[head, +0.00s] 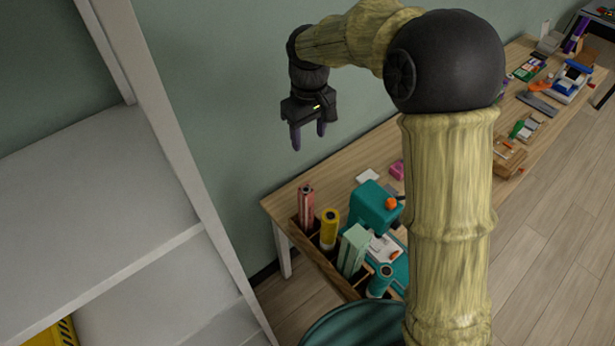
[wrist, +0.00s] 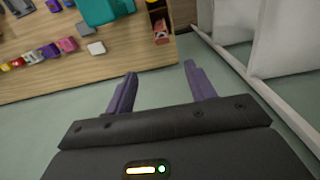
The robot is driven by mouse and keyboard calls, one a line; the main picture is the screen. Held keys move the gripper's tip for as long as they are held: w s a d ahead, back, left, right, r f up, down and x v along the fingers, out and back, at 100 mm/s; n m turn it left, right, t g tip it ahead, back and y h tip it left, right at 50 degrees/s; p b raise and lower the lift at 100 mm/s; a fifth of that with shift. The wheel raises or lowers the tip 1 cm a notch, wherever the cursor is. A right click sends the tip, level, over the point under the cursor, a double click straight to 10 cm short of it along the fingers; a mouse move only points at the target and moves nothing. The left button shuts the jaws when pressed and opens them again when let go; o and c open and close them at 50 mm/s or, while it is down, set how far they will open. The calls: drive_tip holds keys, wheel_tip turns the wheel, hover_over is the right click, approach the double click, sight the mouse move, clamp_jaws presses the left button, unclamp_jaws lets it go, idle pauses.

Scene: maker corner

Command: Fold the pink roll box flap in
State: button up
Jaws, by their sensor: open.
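The pink roll box (head: 306,207) stands upright at the far left end of a wooden rack (head: 326,268) on the workbench. Its flap is too small to make out in the head view. In the wrist view a pinkish-red box end (wrist: 161,31), likely the same box, shows near the top, past my fingertips. My gripper (head: 309,138) is open and empty, with its fingers pointing down. It hangs in the air above the level of the box, apart from it. Its two purple fingers are spread in the wrist view (wrist: 160,70).
A yellow roll (head: 329,229), a mint box (head: 353,249) and a teal roll (head: 379,281) share the rack. A teal machine (head: 374,207) stands beside it. White shelving (head: 100,180) rises at left. The bench (head: 300,188) runs along the wall, with several small items farther right.

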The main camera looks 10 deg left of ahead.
drive_tip(key=shift+a, duration=0.15)
drive_tip(key=p, duration=0.5)
approach(308, 183)
wheel_tip(308, 183, down, 9)
drive_tip(key=shift+r, duration=0.2)
drive_tip(key=c, duration=1)
drive_tip(key=shift+s, duration=0.1)
